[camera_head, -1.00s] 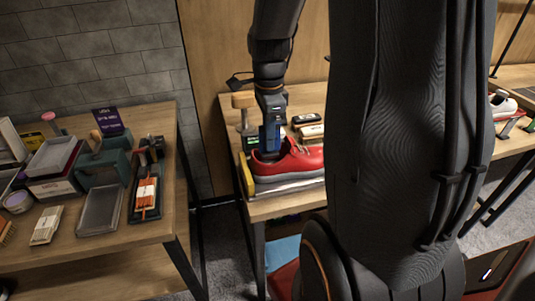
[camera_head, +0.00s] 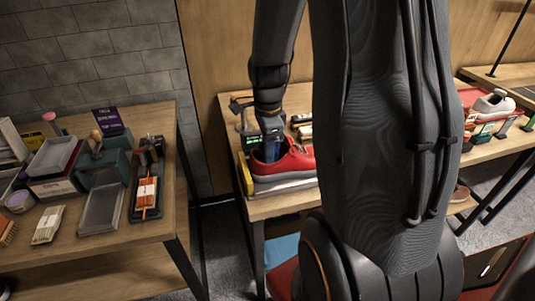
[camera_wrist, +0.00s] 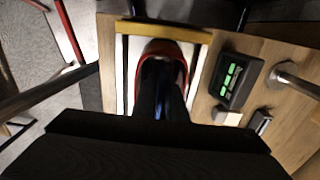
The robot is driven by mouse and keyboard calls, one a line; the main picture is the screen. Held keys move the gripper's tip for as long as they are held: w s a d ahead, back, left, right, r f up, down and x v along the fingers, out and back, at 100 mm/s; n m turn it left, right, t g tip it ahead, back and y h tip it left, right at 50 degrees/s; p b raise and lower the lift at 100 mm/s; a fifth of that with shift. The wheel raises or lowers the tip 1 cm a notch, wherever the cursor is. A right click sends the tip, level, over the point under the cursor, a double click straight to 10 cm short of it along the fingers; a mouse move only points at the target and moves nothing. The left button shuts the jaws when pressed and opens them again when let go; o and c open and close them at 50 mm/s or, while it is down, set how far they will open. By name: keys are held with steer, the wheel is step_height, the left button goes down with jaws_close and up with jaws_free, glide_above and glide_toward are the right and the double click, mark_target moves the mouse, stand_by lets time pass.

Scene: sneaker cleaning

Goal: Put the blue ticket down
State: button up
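My gripper (camera_head: 270,157) points down into the opening of a red sneaker (camera_head: 292,163) at the front left of the middle table. A narrow blue piece, likely the blue ticket (camera_head: 272,149), shows at the fingers just above the shoe's opening. In the wrist view a thin blue sliver (camera_wrist: 158,108) shows between my dark fingers (camera_wrist: 160,85), above the red shoe (camera_wrist: 182,62). Most of the blue piece is hidden by the fingers and the shoe. I cannot tell whether the fingers grip it or stand slightly apart.
The sneaker sits on a pale stand with a yellow bar (camera_wrist: 165,32) at one end. A dark device with a green display (camera_wrist: 232,80) stands beside it. The left table (camera_head: 150,235) holds trays, boxes and brushes. My own arm hides much of the middle table.

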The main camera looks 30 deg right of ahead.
steer(key=shift+r, duration=0.1)
step_height(320, 180, up, 12)
steer(key=shift+f+b, duration=0.1)
steer(key=shift+b, duration=0.9)
steer(key=s+a+f+n, duration=0.1)
steer(key=a+n, duration=0.1)
steer(key=n, duration=0.1)
steer(key=s+a+f+n, duration=0.1)
steer(key=a+f+n, duration=0.1)
steer(key=a+n, duration=0.1)
steer(key=s+a+f+n, duration=0.1)
steer(key=a+n, duration=0.1)
steer(key=n, duration=0.2)
steer(key=shift+a+f+n, duration=0.15)
steer(key=shift+f+n, duration=0.15)
steer(key=shift+f, duration=0.05)
steer(key=s+a+f+n+t, duration=0.1)
steer(key=s+a+f+n, duration=0.3)
steer(key=n, duration=0.6)
steer(key=shift+s+a+n, duration=0.25)
steer(key=shift+a+n, duration=0.15)
steer(key=shift+a, duration=0.5)
